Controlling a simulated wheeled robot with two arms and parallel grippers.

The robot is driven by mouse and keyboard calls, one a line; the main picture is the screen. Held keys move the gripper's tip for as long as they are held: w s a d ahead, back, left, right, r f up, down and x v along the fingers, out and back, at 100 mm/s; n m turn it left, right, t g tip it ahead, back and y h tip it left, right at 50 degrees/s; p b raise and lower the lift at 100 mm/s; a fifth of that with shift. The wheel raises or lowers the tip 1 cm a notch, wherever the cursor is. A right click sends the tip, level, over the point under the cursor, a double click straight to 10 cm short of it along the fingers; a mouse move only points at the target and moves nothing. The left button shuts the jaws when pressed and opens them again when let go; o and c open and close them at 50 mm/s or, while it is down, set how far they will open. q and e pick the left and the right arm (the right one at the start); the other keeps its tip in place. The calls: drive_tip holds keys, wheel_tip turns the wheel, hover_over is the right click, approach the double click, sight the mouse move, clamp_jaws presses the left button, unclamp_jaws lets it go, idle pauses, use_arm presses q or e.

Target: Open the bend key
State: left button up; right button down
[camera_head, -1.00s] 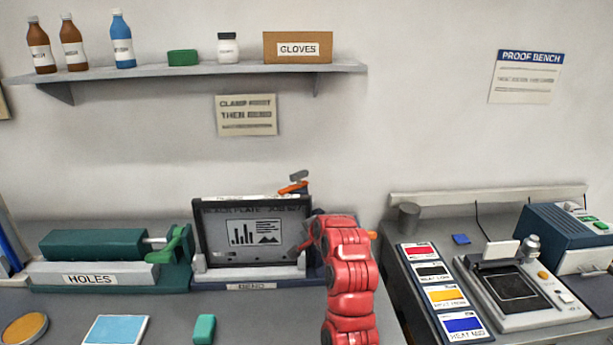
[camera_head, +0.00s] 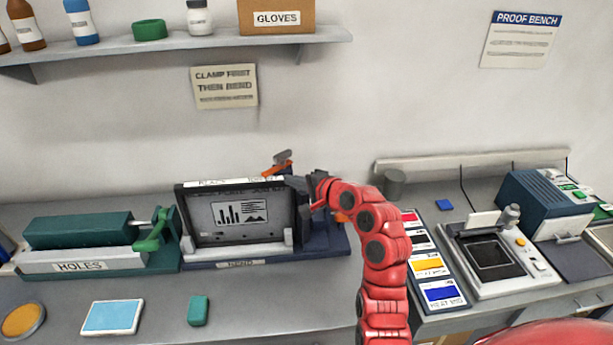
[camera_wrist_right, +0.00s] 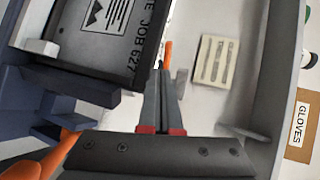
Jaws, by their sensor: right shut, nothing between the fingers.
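The bend unit (camera_head: 322,243) has a dark blue base with a BEND label and holds a black plate (camera_head: 182,215) upright. An orange lever with a grey end (camera_head: 277,168) stands behind the plate's upper right corner; its orange part shows beyond my fingers in the right wrist view (camera_wrist_right: 168,52). A second orange part (camera_head: 341,217) sits at the unit's right side, large at lower left in the wrist view (camera_wrist_right: 35,165). I cannot tell which is the bend key. My right gripper (camera_head: 298,186) is shut and empty beside the plate's upper right corner. My left gripper is out of view.
A green HOLES unit (camera_head: 80,262) stands to the left. Ink cards (camera_head: 440,293) and a proof press (camera_head: 535,278) are on the right bench. A shelf (camera_head: 180,52) runs above. The counter front holds a blue pad (camera_head: 112,316) and a green block (camera_head: 198,310).

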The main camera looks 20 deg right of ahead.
sight(273, 172)
drive_tip(key=w, duration=0.1)
drive_tip(key=w+a+p, duration=0.1)
drive_tip(key=w, duration=0.1)
drive_tip(key=shift+w+a+r+p, duration=0.1)
drive_tip(key=shift+a+r+p, duration=0.15)
drive_tip(key=shift+p, duration=0.1)
drive_tip(key=shift+w+f, duration=0.3)
drive_tip(key=shift+w, duration=0.15)
drive_tip(key=shift+a, duration=0.1)
